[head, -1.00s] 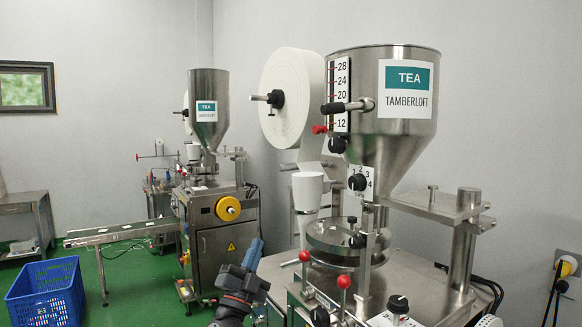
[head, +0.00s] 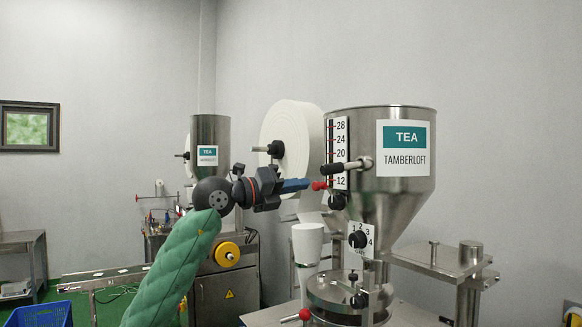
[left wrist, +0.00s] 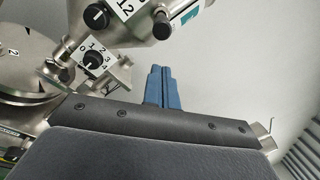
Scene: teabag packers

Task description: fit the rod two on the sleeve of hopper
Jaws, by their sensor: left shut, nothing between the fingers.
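The near steel hopper (head: 355,120) carries a TEA TAMBERLOFT label and a number scale (head: 341,150). A black-handled rod (head: 340,168) sticks out sideways from it beside the scale. Below that rod are a small red-tipped part (head: 319,186) and a black knob (head: 338,202). I cannot tell which part is rod two or the sleeve. My left gripper (head: 308,184) is shut and empty, its blue fingertips just left of the red tip in the picture; contact is unclear. In the left wrist view its blue fingers (left wrist: 158,88) are pressed together. My right gripper is not in view.
A white paper roll (head: 290,125) stands behind my left gripper. A white cup-like part (head: 307,243), a numbered dial (head: 360,240) and a steel post (head: 468,260) surround the hopper's lower part. A second machine (head: 225,280) stands behind my left arm.

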